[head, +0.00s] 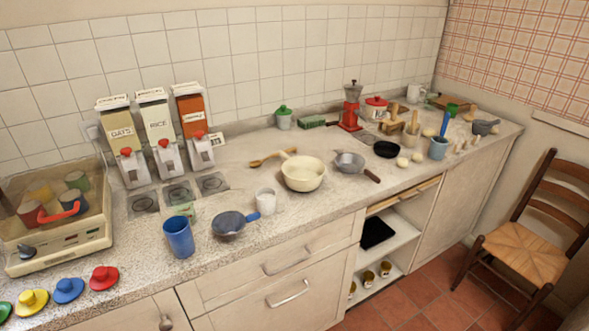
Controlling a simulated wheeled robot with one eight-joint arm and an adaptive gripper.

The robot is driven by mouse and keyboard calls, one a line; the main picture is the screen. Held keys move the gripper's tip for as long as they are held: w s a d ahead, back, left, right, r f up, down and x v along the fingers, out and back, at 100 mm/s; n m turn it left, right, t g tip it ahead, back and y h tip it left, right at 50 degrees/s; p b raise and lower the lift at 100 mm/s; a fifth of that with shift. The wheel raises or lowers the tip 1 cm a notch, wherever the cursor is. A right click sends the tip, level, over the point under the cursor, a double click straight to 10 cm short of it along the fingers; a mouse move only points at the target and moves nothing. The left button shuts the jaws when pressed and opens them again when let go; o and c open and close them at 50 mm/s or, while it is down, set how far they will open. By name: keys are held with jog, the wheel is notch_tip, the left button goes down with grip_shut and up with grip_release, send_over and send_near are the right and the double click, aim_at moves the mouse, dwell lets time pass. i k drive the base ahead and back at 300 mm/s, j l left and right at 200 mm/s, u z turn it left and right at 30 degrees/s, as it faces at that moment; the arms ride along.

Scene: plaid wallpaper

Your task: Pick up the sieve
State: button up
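A grey metal bowl-shaped pan (349,161) with a dark brown handle lies farther right, beside the cream pot. My gripper is not in view.
Near the blue-handled piece stand a blue cup (179,238), a white mug (266,201) and a cream pot (303,173). A toaster-oven-like box (60,245) and colored lids are at left. The counter's front edge (300,229) is close; a chair (525,250) stands at right.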

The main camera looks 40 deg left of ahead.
aim_at(348, 163)
jog(key=u, duration=1.4)
